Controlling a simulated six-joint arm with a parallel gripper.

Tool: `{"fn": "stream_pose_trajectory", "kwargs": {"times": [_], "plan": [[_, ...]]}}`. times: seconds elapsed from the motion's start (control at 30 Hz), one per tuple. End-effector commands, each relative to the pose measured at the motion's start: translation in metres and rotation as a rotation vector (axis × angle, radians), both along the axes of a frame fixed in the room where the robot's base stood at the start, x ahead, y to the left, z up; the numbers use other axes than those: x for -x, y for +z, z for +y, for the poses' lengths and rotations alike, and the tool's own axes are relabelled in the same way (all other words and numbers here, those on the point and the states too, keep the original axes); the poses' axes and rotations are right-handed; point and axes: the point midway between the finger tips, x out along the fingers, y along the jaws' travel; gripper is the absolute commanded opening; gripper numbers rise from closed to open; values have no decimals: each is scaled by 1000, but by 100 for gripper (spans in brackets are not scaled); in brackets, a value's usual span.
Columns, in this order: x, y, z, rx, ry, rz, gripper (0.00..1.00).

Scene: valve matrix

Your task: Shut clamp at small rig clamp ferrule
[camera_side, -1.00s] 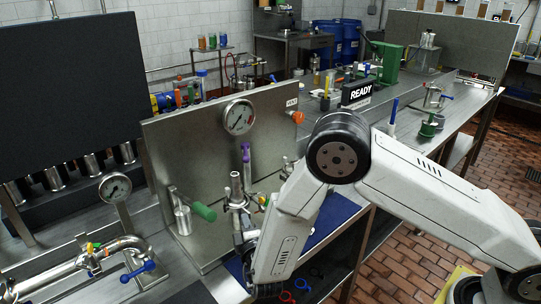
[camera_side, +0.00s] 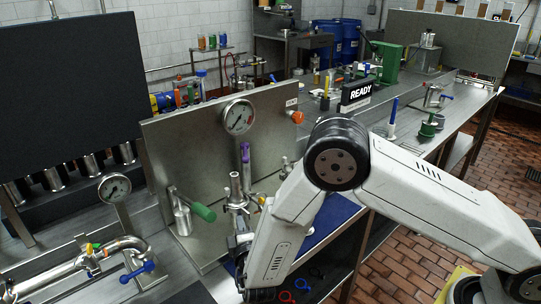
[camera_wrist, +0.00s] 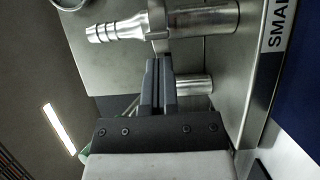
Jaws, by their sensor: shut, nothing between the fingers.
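In the wrist view, my gripper (camera_wrist: 158,64) is shut and empty, with its two dark fingers side by side. Its fingertips lie just below the small clamp ferrule (camera_wrist: 157,18), a metal joint between a ribbed hose fitting (camera_wrist: 115,29) and a smooth tube (camera_wrist: 206,18). I cannot tell whether the fingertips touch the clamp, or whether the clamp is fully shut. In the side view, the upright ribbed fitting (camera_side: 235,184) stands in front of the steel panel. My arm hides the gripper's fingers there.
A label reading "SMA…" (camera_wrist: 278,25) is on the plate edge at the right. A short metal cylinder (camera_wrist: 194,85) lies right of the fingers. In the side view, a green handle (camera_side: 204,213), a pressure gauge (camera_side: 238,117) and a purple-topped part (camera_side: 245,152) are near the rig.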

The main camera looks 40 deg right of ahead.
Motion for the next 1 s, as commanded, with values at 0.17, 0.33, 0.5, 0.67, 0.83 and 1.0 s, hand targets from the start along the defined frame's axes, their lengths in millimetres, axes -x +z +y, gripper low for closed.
{"fn": "stream_pose_trajectory", "kwargs": {"times": [0.17, 0.33, 0.5, 0.67, 0.83, 1.0], "plan": [[1, -1, 24, 1, 18, 3, 0], [15, -1, 20, 1, 19, 4, 0], [33, -1, 14, 3, 20, 5, 0], [54, -1, 8, 2, 22, 4, 0], [74, -1, 0, 3, 22, 6, 0], [89, -1, -5, 1, 21, 4, 0]]}}
